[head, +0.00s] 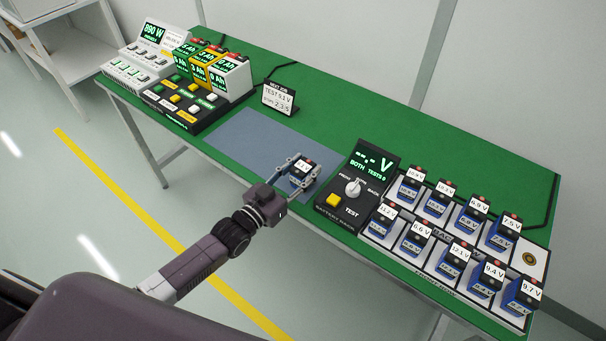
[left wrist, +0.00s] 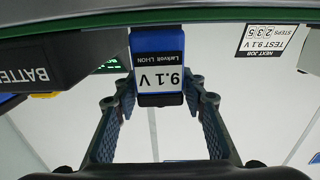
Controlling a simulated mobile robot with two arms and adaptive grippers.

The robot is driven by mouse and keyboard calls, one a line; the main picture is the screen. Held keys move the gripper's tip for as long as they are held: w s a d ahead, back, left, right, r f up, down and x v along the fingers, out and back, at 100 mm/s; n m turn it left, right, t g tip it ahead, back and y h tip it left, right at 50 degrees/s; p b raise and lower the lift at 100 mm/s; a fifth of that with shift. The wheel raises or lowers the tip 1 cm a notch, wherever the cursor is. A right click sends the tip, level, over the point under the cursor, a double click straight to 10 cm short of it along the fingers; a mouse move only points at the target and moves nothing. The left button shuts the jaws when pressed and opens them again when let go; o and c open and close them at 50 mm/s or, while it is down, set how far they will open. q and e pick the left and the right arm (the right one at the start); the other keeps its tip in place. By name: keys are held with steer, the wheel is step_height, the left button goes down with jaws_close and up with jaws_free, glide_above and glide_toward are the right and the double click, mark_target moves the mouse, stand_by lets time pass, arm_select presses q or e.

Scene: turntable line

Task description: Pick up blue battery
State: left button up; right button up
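The blue battery (head: 302,171) has a black top and a white 9.1 V label. It stands on the grey-blue mat (head: 245,139) in the middle of the green table. My left gripper (head: 301,166) is open, with a finger on either side of the battery. In the left wrist view the battery (left wrist: 158,58) shows between and just beyond the open fingers (left wrist: 160,98), with a visible gap on each side. Its lower part is partly hidden by the fingers in the head view. My right gripper is not in view.
The black battery tester (head: 335,205) with a dial stands close right of the battery. Several other blue batteries fill the rack (head: 415,262) further right. A sign (head: 278,98) stands behind the mat; a button panel (head: 188,103) is at left.

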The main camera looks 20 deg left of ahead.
mark_target(303, 166)
arm_select(q)
jaws_close()
steer(key=shift+r, duration=0.1)
step_height(303, 166, up, 20)
steer(key=s+a+f+n+y, duration=0.1)
steer(key=s+n+y, duration=0.1)
steer(key=s, duration=0.5)
steer(key=s+a+f+n+t+y, duration=0.1)
steer(key=s+n+y, duration=0.1)
steer(key=s+y, duration=0.2)
steer(key=s, duration=0.3)
steer(key=shift+s+a+f+y, duration=0.15)
steer(key=shift+s+f+y, duration=0.1)
steer(key=shift+f+y, duration=0.15)
